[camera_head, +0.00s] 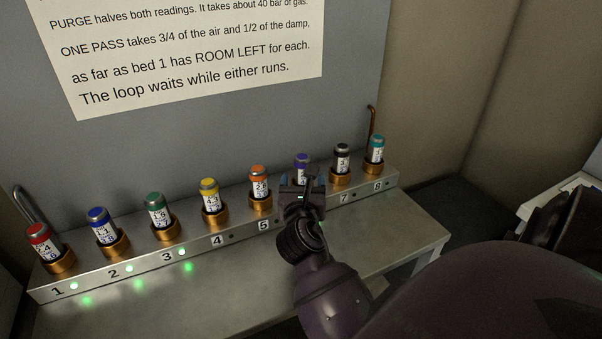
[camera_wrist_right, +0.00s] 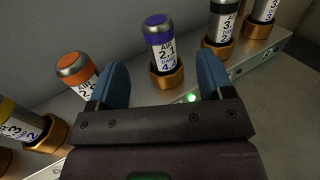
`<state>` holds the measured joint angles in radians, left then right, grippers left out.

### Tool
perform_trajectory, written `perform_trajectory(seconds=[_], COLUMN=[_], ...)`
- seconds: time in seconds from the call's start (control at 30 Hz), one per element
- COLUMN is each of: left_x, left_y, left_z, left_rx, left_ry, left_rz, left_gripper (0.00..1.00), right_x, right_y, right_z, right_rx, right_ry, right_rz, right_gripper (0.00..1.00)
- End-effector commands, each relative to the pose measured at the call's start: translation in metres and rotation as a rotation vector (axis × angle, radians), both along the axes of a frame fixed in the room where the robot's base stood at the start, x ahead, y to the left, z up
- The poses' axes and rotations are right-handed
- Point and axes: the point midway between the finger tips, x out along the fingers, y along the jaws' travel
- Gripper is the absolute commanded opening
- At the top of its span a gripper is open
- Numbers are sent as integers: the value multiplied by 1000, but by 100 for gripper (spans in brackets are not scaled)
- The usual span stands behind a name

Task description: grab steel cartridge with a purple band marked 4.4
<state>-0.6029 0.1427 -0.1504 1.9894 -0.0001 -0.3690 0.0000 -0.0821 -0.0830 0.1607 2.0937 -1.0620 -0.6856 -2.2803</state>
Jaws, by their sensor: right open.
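The steel cartridge with a purple band (camera_head: 302,161) stands upright in the sixth socket of the rack, between the orange-banded and black-banded ones. My right gripper (camera_head: 302,184) is in front of it and hides its lower part in the head view. In the right wrist view the purple-banded cartridge (camera_wrist_right: 160,45) stands in its brass socket, beyond and between the two blue fingers of the open gripper (camera_wrist_right: 162,85). The label's lower figure is partly legible and seems to begin with 4. The fingers do not touch it. My left gripper is not in view.
The metal rack (camera_head: 230,240) holds several cartridges in brass sockets. The orange-banded cartridge (camera_wrist_right: 77,72) is close to the left finger, and the black-banded one (camera_wrist_right: 223,22) is right of the other. A wall with a printed sign (camera_head: 190,50) rises behind.

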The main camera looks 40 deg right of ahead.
Motion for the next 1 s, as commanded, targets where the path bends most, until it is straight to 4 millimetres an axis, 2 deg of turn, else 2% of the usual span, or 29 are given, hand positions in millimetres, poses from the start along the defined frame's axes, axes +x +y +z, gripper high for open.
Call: perform_trajectory(seconds=[0.2,0.47,0.73,1.0], left_x=[-2,-1,1,4], left_y=[0,0,0,0], left_z=[0,1,1,3], left_rx=[0,1,0,0], left_ry=[3,0,-3,-9], left_rz=[2,1,0,-2], left_gripper=[43,43,43,43], right_x=[22,34,61,68], right_y=[-21,-32,-55,-63], right_z=[1,1,-1,-1], right_rx=[1,2,4,3], right_ry=[-3,-4,-4,-3], right_rz=[1,0,1,1], right_gripper=[74,74,74,74])
